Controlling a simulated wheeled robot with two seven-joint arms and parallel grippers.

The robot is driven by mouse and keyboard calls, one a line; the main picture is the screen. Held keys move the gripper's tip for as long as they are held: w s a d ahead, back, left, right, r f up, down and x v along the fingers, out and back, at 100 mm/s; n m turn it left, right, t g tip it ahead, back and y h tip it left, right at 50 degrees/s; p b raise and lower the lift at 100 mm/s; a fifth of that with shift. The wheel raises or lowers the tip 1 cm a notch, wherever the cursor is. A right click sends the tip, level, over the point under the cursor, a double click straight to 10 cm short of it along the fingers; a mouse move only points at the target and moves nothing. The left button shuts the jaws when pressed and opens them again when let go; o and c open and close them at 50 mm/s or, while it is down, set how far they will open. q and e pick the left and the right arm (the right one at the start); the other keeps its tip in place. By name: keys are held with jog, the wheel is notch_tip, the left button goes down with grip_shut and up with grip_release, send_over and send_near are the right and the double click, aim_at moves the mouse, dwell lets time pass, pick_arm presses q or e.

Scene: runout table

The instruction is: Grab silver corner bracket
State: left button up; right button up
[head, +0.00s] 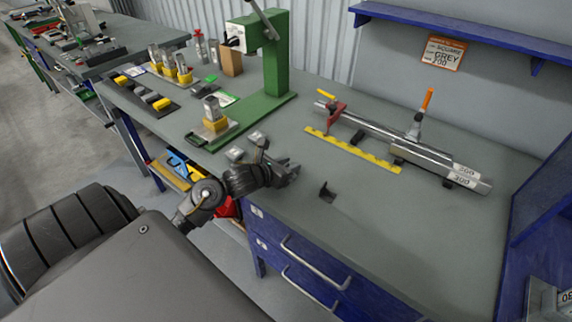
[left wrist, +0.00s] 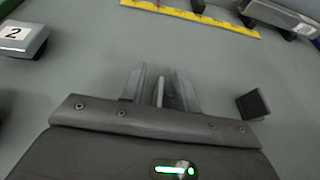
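My left gripper (head: 288,171) is low over the front part of the grey-green table. In the left wrist view its two grey fingers (left wrist: 160,88) stand apart. A thin, light silver piece (left wrist: 158,93) shows upright between them, with gaps at its sides; it may be the silver corner bracket, seen edge-on, but I cannot tell surely. A dark, angled bracket (head: 327,192) lies to the right of the gripper; it also shows in the left wrist view (left wrist: 253,105). My right gripper is not in view.
Silver blocks (head: 235,154) sit left of the gripper, one marked 2 in the wrist view (left wrist: 22,38). A yellow ruler strip (head: 352,150) and a long metal stop rail (head: 385,137) lie behind. A green press (head: 275,60) stands at the back. The right front table is clear.

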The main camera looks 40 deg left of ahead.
pick_arm(q)
jog(key=shift+w+f, duration=0.25)
jog(key=shift+w, duration=0.25)
grip_shut()
